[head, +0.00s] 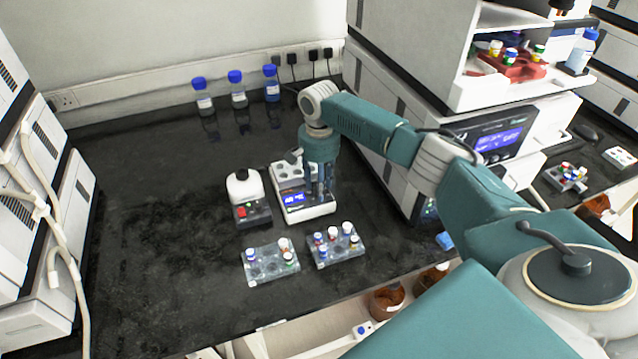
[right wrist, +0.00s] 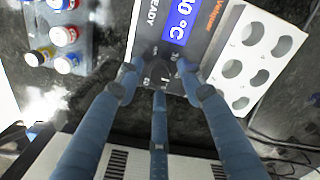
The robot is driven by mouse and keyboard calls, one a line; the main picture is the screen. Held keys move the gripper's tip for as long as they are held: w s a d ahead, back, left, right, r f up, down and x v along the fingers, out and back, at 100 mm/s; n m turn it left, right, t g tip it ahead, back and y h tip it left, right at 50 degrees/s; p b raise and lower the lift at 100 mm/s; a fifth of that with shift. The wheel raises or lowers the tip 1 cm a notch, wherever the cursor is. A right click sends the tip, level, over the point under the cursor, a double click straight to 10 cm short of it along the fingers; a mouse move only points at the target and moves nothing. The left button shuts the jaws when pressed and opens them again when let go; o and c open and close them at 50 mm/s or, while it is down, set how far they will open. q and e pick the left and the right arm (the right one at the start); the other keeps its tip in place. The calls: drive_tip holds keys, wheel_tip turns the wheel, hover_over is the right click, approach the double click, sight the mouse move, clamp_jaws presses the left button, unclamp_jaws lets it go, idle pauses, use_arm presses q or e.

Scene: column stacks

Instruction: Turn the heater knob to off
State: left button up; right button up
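The heater is a white and grey block with round wells on top and a blue lit display (head: 294,198). It stands on the black bench in the head view and fills the upper right of the right wrist view (right wrist: 232,90). Its dark heater knob (right wrist: 150,70) sits on the front panel below the display. My right gripper (right wrist: 157,80) points down at the panel, its slim blue fingers spread around the knob area. I cannot tell whether the fingertips touch the knob. In the head view the right gripper (head: 320,190) hides the heater's right side. My left gripper is not in view.
A small white-topped device (head: 245,190) stands left of the heater. Two vial racks (head: 262,268) (head: 338,252) stand in front. Blue-capped bottles (head: 238,97) line the back wall. A large instrument (head: 388,110) is on the right. The bench at left is clear.

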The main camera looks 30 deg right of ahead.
clamp_jaws()
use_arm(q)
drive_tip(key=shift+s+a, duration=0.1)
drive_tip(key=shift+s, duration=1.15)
use_arm(e)
drive_tip(key=shift+r, duration=0.1)
